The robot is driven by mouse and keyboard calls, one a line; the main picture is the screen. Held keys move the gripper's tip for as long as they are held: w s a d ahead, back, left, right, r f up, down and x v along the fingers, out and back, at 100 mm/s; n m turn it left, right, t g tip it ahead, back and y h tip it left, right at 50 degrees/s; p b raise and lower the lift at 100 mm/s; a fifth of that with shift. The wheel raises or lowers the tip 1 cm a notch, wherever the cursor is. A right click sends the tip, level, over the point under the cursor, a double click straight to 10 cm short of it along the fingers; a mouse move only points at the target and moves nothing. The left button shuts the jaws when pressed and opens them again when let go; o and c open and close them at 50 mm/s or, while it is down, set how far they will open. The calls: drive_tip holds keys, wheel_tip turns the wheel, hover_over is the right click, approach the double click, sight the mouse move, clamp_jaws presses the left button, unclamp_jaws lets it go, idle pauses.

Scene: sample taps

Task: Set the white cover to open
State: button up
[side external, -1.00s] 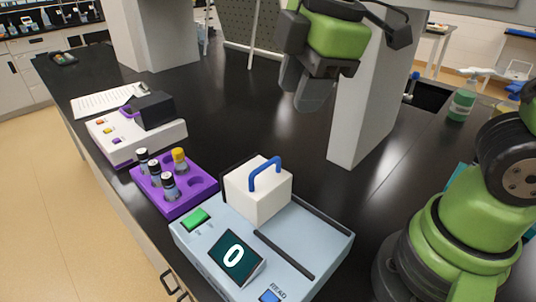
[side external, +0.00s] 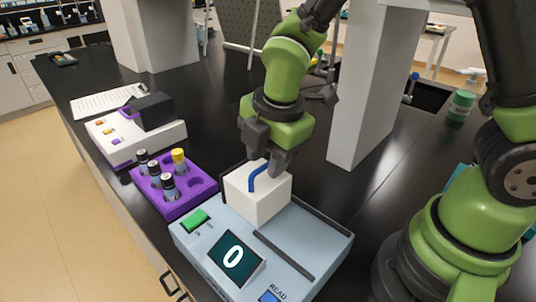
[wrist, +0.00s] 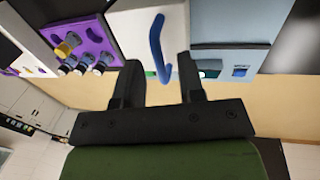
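The white cover (side external: 258,206) is a box with a blue handle (side external: 256,179) on top. It sits on the back left part of the light blue device (side external: 305,234). My gripper (side external: 268,165) is just above and behind the cover, pointing down. In the wrist view my gripper (wrist: 160,85) is open, its two dark fingers apart. The blue handle (wrist: 158,45) shows between and beyond the fingertips, and the white cover (wrist: 130,30) lies behind it. I cannot tell whether a finger touches the handle.
The device has a screen (side external: 236,258) showing 0, a green button (side external: 195,220) and a blue READ button (side external: 269,296). A purple rack (side external: 200,198) with several vials stands to the left. A white instrument (side external: 125,146) is behind it. A grey pillar (side external: 372,95) stands right of my arm.

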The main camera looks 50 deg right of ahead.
clamp_jaws()
drive_tip(key=shift+s, duration=0.1)
drive_tip(key=s, duration=0.9)
drive_tip(key=shift+s, duration=0.1)
unclamp_jaws()
